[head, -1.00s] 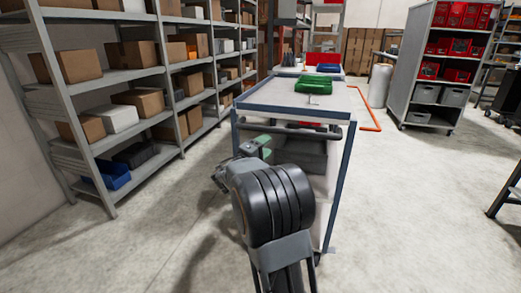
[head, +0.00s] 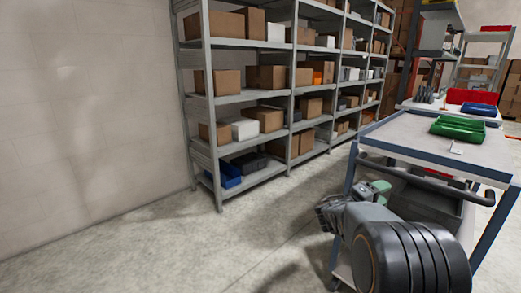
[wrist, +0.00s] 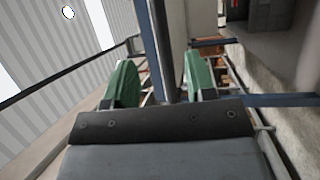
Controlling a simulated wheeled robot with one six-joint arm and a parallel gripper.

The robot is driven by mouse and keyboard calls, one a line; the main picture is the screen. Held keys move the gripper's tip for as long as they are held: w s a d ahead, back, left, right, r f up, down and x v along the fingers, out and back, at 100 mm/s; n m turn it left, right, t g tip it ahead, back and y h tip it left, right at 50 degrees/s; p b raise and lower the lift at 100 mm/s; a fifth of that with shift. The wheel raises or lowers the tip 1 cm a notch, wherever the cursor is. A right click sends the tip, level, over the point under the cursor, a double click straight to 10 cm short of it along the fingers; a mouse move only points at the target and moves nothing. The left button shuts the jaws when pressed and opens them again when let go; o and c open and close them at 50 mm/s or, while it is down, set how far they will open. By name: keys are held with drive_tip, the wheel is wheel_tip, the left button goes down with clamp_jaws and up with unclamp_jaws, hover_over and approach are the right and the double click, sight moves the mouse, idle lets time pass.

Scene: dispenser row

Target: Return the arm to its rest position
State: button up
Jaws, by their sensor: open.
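My arm is folded in front of me at the lower right of the head view, beside the near end of a trolley. My gripper (head: 372,190) shows there with green fingers, close to the trolley's handle end and below its top. In the wrist view my gripper (wrist: 155,88) has its two green fingers spread wide apart, with nothing held between them. A blue post (wrist: 160,45) of the trolley shows beyond the fingers. I cannot tell how far the fingers are from it.
The trolley (head: 405,135) has a green tray (head: 465,130) on top. A blue tray (head: 480,109) lies on a surface behind it. A grey shelf rack (head: 215,150) with cardboard boxes stands along the wall. The floor (head: 190,250) at left is clear.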

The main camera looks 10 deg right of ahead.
drive_tip(key=s+a+r+m+g+y+p, duration=0.1)
drive_tip(key=s+a+r+g+y+p, duration=0.25)
drive_tip(key=s+r+p, duration=0.45)
drive_tip(key=s+a+r+t+y+p, duration=0.1)
drive_tip(key=s+a+r+y+p, duration=0.2)
drive_tip(key=a+p, duration=0.4)
drive_tip(key=s+a+r+y+p, duration=0.4)
drive_tip(key=a+y+p, duration=0.3)
drive_tip(key=a, duration=0.1)
drive_tip(key=s+a+r+t+y+p, duration=0.1)
drive_tip(key=s+a+r+y+p, duration=0.2)
drive_tip(key=a+p, duration=0.4)
drive_tip(key=s+y, duration=0.1)
drive_tip(key=y, duration=0.1)
drive_tip(key=shift+s+a+r+t+y, duration=0.25)
drive_tip(key=shift+s+r+t+y, duration=0.1)
